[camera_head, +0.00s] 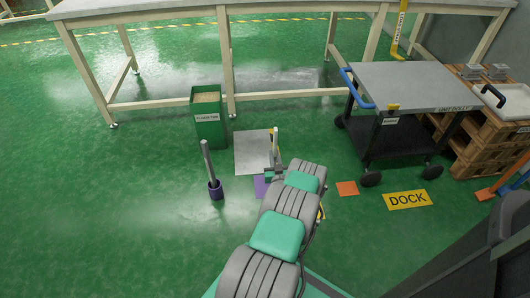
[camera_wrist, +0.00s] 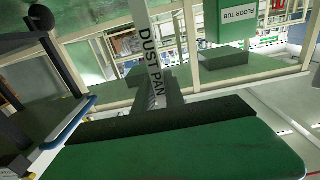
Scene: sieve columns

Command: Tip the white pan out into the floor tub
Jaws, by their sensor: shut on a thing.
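The floor tub (camera_head: 208,118) is an upright green box with a white label, standing on the floor by the long table's front leg. Its labelled side shows at the top right of the wrist view (camera_wrist: 232,24). My gripper (camera_head: 273,173) is to the right of the tub and nearer to me. It is shut on the upright white handle (camera_head: 276,141) of the white pan, marked DUST PAN in the wrist view (camera_wrist: 152,50). The pan's body and any contents cannot be made out; my gripper and arm hide part of that area.
A grey square plate (camera_head: 252,152) shows on the floor beside my gripper. A grey-topped trolley (camera_head: 420,88) and wooden pallets (camera_head: 478,135) are at right. Floor at left is clear.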

